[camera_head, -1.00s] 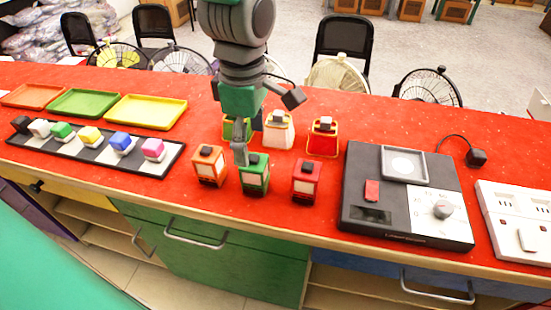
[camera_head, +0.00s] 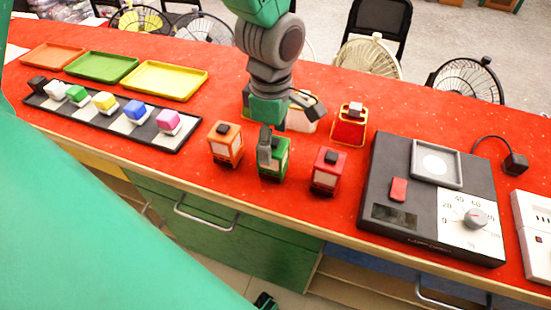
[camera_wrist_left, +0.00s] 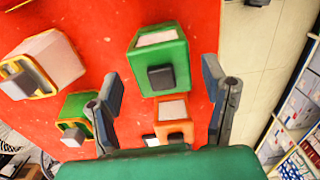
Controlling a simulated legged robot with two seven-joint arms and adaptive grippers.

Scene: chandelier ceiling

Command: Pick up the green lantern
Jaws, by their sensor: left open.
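The green lantern (camera_head: 281,165) stands upright in the front row on the red counter, between an orange lantern (camera_head: 225,147) and a red lantern (camera_head: 328,174). My left gripper (camera_head: 290,134) is open and empty above it, one finger partly covering it in the head view. In the left wrist view the green lantern (camera_wrist_left: 172,52) lies ahead between the spread fingers of the left gripper (camera_wrist_left: 162,76), its dark top knob facing the camera. The orange lantern (camera_wrist_left: 174,109) shows below it there. My right gripper is not seen.
Behind stand a white lantern (camera_head: 303,122), a gold-trimmed red lantern (camera_head: 349,130) and a second green lantern (camera_wrist_left: 80,105), mostly hidden in the head view. A black scale (camera_head: 380,231) stands right; a block strip (camera_head: 60,104) and trays, including a yellow one (camera_head: 165,80), lie left.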

